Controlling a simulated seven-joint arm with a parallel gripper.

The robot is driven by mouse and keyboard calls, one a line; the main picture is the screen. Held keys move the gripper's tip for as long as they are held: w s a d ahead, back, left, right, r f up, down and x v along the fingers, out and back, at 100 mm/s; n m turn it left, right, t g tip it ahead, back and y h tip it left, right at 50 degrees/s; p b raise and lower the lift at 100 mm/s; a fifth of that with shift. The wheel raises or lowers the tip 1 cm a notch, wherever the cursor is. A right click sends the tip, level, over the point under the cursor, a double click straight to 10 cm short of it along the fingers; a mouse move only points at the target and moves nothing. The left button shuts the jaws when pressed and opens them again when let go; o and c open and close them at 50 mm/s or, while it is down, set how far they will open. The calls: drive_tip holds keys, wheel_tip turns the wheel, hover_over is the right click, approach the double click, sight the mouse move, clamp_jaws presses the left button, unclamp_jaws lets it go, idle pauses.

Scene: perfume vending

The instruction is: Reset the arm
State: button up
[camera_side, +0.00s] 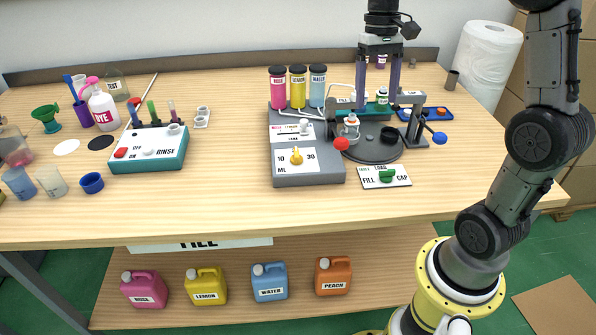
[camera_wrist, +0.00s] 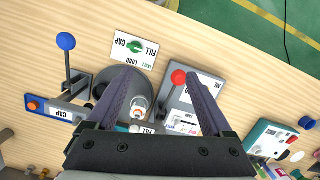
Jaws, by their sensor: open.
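My gripper (camera_side: 379,98) points down above the back of the filling and capping machine, its two purple fingers spread wide apart. In the wrist view the open fingers (camera_wrist: 160,80) frame part of the machine, and nothing is held between them. A small clear bottle (camera_side: 351,129) stands at the round dark turntable (camera_side: 377,153); it also shows near the left finger in the wrist view (camera_wrist: 139,108).
Red (camera_side: 341,143) and blue (camera_side: 440,138) lever balls stick out from the machine. Rose, lemon and water cylinders (camera_side: 298,87) stand left of my gripper. The rinse box (camera_side: 149,149) is farther left, and a paper roll (camera_side: 484,65) stands back right. The table's front strip is clear.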

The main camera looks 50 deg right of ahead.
drive_tip(key=s+a+r+n+t+h, duration=0.1)
drive_tip(key=s+a+r+n+t, duration=0.1)
drive_tip(key=s+a+r, duration=0.3)
drive_tip(key=s+a+f+n+t, duration=0.4)
drive_tip(key=s+a+f+t, duration=0.1)
drive_tip(key=s+a, duration=0.3)
drive_tip(key=shift+s+f, duration=0.35)
drive_tip(key=shift+f, duration=0.25)
